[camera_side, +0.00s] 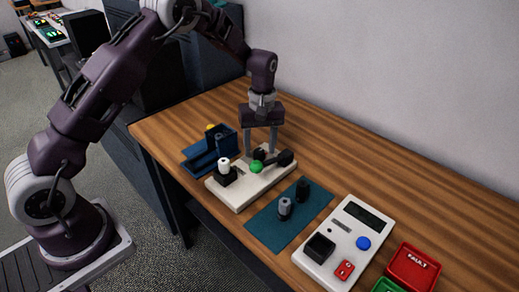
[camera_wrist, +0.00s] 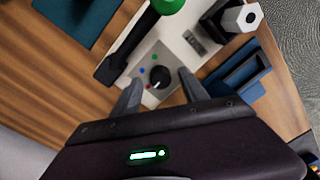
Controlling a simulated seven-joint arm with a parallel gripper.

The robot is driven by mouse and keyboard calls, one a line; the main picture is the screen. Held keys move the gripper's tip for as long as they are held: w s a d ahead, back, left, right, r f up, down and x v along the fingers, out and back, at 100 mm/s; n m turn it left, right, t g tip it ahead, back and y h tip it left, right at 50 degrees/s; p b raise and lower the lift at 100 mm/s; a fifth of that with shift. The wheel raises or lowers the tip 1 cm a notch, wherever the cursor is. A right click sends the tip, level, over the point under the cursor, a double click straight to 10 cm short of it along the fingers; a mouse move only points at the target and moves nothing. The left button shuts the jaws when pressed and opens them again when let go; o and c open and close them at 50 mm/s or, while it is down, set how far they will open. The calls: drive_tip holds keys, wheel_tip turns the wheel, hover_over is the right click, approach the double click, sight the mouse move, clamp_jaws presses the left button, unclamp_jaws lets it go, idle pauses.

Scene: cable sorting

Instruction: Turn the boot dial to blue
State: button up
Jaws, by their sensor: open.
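The boot dial (camera_wrist: 159,78) is a round black knob on a grey plate, with blue, green and red dots beside it in the wrist view. Its small white mark appears to lie toward the red dot (camera_wrist: 149,87), away from the blue dot (camera_wrist: 154,57). The dial (camera_side: 259,154) also shows, small and partly hidden, on the white base in the side view. My gripper (camera_side: 261,152) points down over it. In the wrist view my gripper (camera_wrist: 160,78) is open, with one finger on each side of the dial; I cannot tell whether they touch it.
A black lever with a green ball (camera_side: 256,167) stands close to the dial. A white-topped black post (camera_side: 224,165) is on the same base. A blue holder (camera_side: 203,158) is behind left; a teal mat (camera_side: 263,228) and white panel (camera_side: 326,262) are in front.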

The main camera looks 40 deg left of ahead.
drive_tip(key=shift+f, duration=0.75)
clamp_jaws()
drive_tip(key=shift+s+m, duration=0.1)
drive_tip(key=shift+m, duration=0.2)
drive_tip(key=m, duration=0.5)
drive_tip(key=shift+m, duration=0.3)
drive_tip(key=m, duration=0.5)
drive_tip(key=shift+a, duration=0.1)
drive_tip(key=shift+m, duration=0.4)
unclamp_jaws()
